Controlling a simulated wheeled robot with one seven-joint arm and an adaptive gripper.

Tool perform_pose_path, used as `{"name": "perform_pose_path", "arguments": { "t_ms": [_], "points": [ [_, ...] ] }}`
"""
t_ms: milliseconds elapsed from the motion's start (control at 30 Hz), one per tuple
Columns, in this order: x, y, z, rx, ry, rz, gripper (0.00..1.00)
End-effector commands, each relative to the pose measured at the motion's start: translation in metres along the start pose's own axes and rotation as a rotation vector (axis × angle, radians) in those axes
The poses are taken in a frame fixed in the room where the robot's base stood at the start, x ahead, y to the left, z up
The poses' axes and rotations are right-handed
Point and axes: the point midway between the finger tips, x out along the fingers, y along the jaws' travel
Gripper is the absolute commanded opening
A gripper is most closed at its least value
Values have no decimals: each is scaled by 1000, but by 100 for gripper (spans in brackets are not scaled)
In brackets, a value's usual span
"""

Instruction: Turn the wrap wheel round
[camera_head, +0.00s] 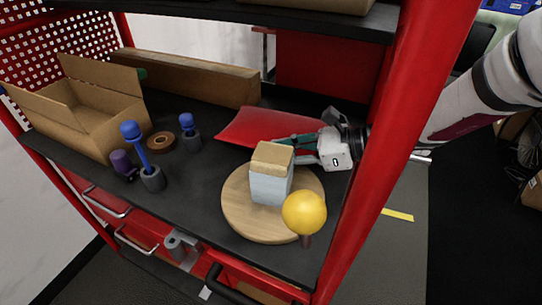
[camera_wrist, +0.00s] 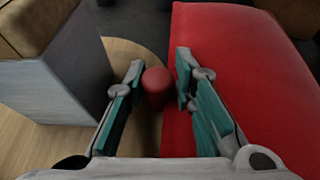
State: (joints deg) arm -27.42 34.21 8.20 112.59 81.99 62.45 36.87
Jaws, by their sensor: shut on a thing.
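The wrap wheel (camera_head: 240,218) is a round wooden disc lying flat on the dark shelf. A box (camera_head: 270,189), pale blue-grey below and tan on top, stands on it. A yellow ball (camera_head: 304,212) on a short dark stem is at the wheel's front right. My gripper (camera_head: 288,143) reaches in from the right behind the box. In the wrist view, the teal-padded fingers of my gripper (camera_wrist: 157,80) are shut on a short red peg (camera_wrist: 156,88) at the wheel's rim. The wheel (camera_wrist: 135,56) and box (camera_wrist: 55,90) show at left there. The peg is hidden in the head view.
A red padded piece (camera_head: 252,125) lies behind the wheel, close beside my gripper. A red post (camera_head: 375,160) stands near my arm. An open carton (camera_head: 85,125), a brown tape roll (camera_head: 161,141) and blue-topped tools (camera_head: 189,128) are at left.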

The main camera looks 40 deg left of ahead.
Motion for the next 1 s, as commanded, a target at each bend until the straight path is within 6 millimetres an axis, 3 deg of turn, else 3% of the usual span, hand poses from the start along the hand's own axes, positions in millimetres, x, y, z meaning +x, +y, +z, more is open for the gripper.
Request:
{"name": "perform_pose_path", "arguments": {
  "t_ms": [700,1000],
  "points": [
    [17,3,4,11,1,7,0],
    [23,5,5,-22,2,87,0]
  ]
}}
